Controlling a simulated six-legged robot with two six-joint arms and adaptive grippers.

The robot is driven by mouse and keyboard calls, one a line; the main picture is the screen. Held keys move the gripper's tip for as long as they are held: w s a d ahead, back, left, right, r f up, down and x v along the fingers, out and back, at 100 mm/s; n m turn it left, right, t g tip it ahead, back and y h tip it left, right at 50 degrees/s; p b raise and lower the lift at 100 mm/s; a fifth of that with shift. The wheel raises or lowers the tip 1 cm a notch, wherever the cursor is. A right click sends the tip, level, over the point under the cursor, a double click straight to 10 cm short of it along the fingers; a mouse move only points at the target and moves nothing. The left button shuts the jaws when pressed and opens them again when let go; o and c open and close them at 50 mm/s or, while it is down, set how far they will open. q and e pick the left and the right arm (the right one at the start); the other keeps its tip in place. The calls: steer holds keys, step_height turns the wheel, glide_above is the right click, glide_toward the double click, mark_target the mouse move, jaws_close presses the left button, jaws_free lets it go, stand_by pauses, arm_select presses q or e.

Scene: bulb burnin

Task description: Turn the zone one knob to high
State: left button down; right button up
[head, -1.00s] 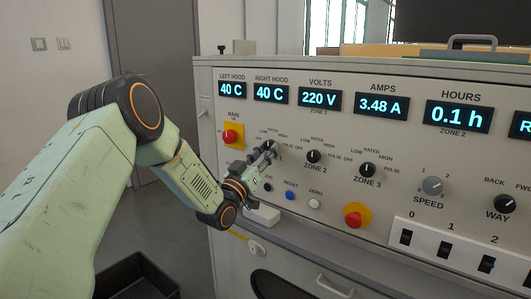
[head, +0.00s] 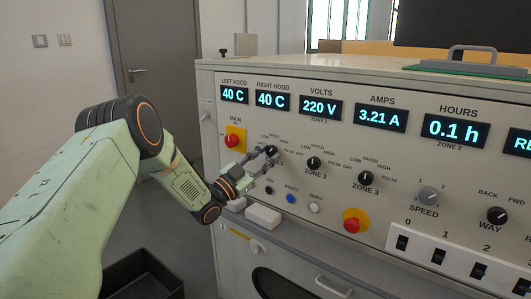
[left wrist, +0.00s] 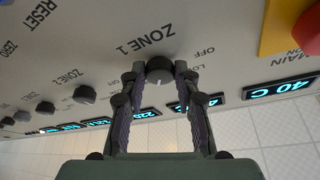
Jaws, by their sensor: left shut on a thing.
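The dark zone 1 knob (head: 271,150) is at the left end of the knob row on the grey control panel (head: 400,145), partly hidden by my fingers in the head view. In the left wrist view the knob (left wrist: 159,69) sits below the ZONE 1 label, as a round black knob between the fingertips. My left gripper (head: 268,156) is shut on it, with one finger on each side; it also shows in the left wrist view (left wrist: 160,76). The knob's pointer direction is not clear. My right gripper is out of view.
Zone 2 knob (head: 314,163) and zone 3 knob (head: 365,178) sit to the right. A red main switch on a yellow plate (head: 235,138) is up left of the gripper. The AMPS display (head: 381,116) reads 3.21 A. A blue reset button (head: 290,199) is below.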

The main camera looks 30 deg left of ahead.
arm_select(q)
steer(key=shift+m, duration=0.5)
steer(key=c, duration=1)
jaws_free()
steer(key=v, duration=1.2)
steer(key=shift+a, duration=0.15)
